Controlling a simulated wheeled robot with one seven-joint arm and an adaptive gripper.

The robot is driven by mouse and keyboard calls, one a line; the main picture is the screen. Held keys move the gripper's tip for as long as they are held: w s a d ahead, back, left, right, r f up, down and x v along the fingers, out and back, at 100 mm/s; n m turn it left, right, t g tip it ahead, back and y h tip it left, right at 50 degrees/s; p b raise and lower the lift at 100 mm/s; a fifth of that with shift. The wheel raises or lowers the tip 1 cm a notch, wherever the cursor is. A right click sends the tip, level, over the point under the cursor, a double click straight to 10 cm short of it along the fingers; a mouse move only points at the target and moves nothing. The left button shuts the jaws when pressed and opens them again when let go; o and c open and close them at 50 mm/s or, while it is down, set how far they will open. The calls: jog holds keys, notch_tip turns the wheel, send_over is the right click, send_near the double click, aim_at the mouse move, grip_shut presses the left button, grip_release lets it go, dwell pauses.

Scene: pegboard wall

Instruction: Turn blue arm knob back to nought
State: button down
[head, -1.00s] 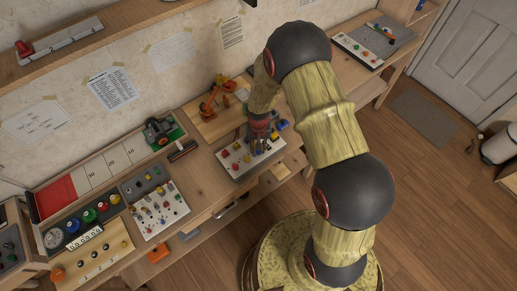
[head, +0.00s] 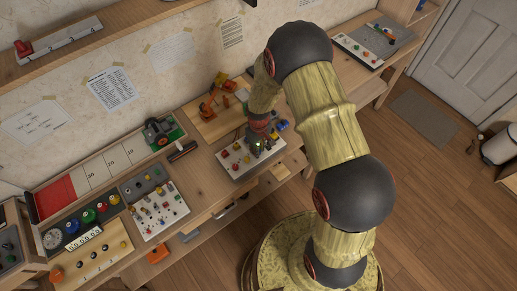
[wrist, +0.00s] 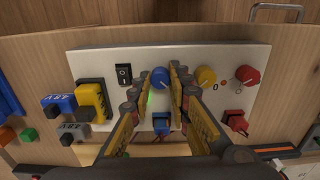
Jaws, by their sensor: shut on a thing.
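The blue knob (wrist: 160,78) stands on a white control panel (wrist: 90,58), between a black rocker switch (wrist: 123,75) and a yellow knob (wrist: 206,76). My gripper (wrist: 157,76) reaches over the panel with its fingers on either side of the blue knob, shut on it. The knob's pointer and scale cannot be read, as the fingers hide the marks around it. In the head view the panel (head: 232,168) lies on the bench below my gripper (head: 257,146).
A red knob (wrist: 247,75) sits right of the yellow one. A red switch (wrist: 235,120), a blue part (wrist: 161,123) and labelled yellow, blue and grey blocks sit near the fingers. An orange toy arm (head: 208,106) stands behind the panel.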

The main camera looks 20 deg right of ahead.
jog(key=shift+w, duration=0.15)
jog(key=c, duration=1.6)
grip_release()
jog(key=shift+c, duration=0.2)
jog(key=shift+r, duration=0.1)
notch_tip(320, 180, up, 12)
jog(key=s+r+m+t+b, duration=0.3)
jog(key=s+r+t+b, duration=0.2)
jog(key=s+r, duration=1.7)
notch_tip(320, 180, up, 4)
jog(key=shift+s+f+m+t+b, duration=0.15)
jog(key=shift+m+t+b, duration=0.2)
jog(key=shift+b, duration=0.25)
